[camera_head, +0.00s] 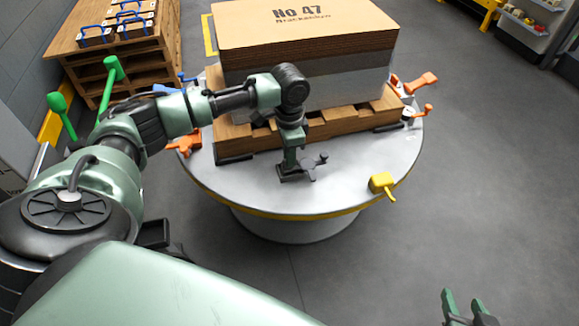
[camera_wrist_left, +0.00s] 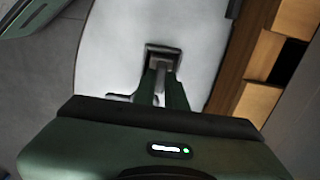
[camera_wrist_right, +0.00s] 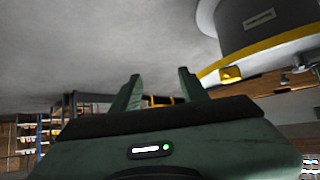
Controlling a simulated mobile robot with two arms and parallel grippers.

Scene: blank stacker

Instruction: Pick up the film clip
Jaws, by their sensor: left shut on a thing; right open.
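A dark grey clip (camera_head: 310,170), which I take to be the film clip, is at the front of the round table. My left gripper (camera_head: 291,161) reaches down from above and is shut on it. In the left wrist view the clip (camera_wrist_left: 160,62) shows between and beyond the green fingers (camera_wrist_left: 163,88), over the pale tabletop. I cannot tell whether it touches the table. My right gripper (camera_head: 467,308) is open and empty at the lower right, away from the table. Its spread fingers show in the right wrist view (camera_wrist_right: 158,92).
The round grey table (camera_head: 235,186) bears a wooden pallet (camera_head: 330,127) with a large marked cardboard stack (camera_head: 300,40). A yellow handled piece (camera_head: 381,183) lies at the front right edge. Orange handled pieces (camera_head: 422,82) sit at the right. A wooden cabinet (camera_head: 150,60) stands behind left.

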